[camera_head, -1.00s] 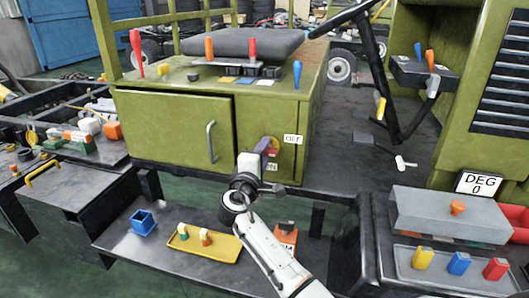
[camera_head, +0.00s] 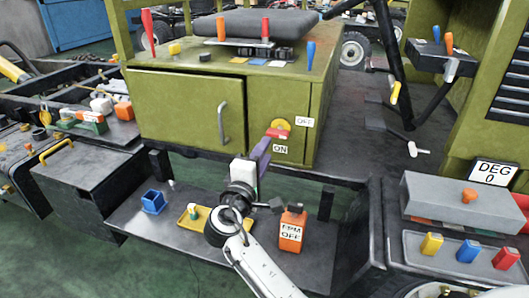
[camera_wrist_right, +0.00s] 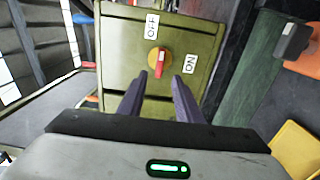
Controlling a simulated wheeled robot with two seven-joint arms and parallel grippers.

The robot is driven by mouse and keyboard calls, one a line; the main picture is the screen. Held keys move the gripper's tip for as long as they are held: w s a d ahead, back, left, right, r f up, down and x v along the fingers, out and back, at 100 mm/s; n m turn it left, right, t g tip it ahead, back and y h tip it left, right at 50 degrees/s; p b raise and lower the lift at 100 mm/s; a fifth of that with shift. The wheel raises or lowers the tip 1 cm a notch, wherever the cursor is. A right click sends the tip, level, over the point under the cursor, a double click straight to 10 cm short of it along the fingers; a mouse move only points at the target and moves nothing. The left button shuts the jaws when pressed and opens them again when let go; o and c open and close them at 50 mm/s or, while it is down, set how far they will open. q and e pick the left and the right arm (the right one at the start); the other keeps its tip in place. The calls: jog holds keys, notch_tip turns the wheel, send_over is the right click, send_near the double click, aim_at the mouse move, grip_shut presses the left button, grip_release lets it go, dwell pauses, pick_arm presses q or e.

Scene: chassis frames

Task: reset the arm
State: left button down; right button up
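My right gripper (camera_head: 265,143) is in front of the green cabinet (camera_head: 180,112), close to a yellow dial with a red handle (camera_head: 278,132). In the right wrist view the gripper (camera_wrist_right: 155,88) is open, its two dark fingers apart and empty. The dial (camera_wrist_right: 158,60) shows beyond the fingertips, between them, apparently not gripped. An OFF label (camera_head: 305,122) is to the right of the dial and an ON label (camera_head: 280,148) is below it. The handle lies roughly level in the head view. My left gripper is not in view.
Below the arm, a dark shelf (camera_head: 140,222) holds a blue bin (camera_head: 153,201), a yellow tray (camera_head: 190,216) and an orange box (camera_head: 291,232). A grey box (camera_head: 450,204) and several coloured blocks are at the right. A cabinet door handle (camera_head: 223,122) sticks out left of the dial.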

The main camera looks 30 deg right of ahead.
jog(key=s+a+f+y, duration=0.2)
jog(key=s+f+y, duration=0.1)
jog(key=f, duration=0.5)
jog(key=s+a+f+y+p, duration=0.1)
jog(key=s+a+f+y, duration=0.2)
jog(key=f, duration=0.4)
jog(key=s+a+f+g+y, duration=0.1)
jog(key=s+a+f+y, duration=0.1)
jog(key=s+f, duration=0.3)
jog(key=shift+s+a+f+y, duration=0.15)
jog(key=shift+f+y, duration=0.3)
jog(key=shift+f, duration=0.45)
jog(key=shift+s+f+y, duration=0.1)
jog(key=shift+f+y, duration=0.35)
jog(key=shift+f, duration=0.45)
jog(key=s+a+f+m+y, duration=0.2)
jog(key=s+a, duration=0.1)
jog(key=s, duration=0.3)
jog(key=s+a+f+m+g+y, duration=0.1)
jog(key=s+a+f+m+y, duration=0.1)
jog(key=s, duration=0.4)
jog(key=s+a+f+m+g+y+p, duration=0.1)
jog(key=s+a+m+y, duration=0.1)
jog(key=s+a, duration=0.2)
jog(key=shift+s+a+f+y, duration=0.2)
jog(key=shift+s+f+y, duration=0.15)
jog(key=shift+s, duration=0.7)
jog(key=shift+c, duration=0.3)
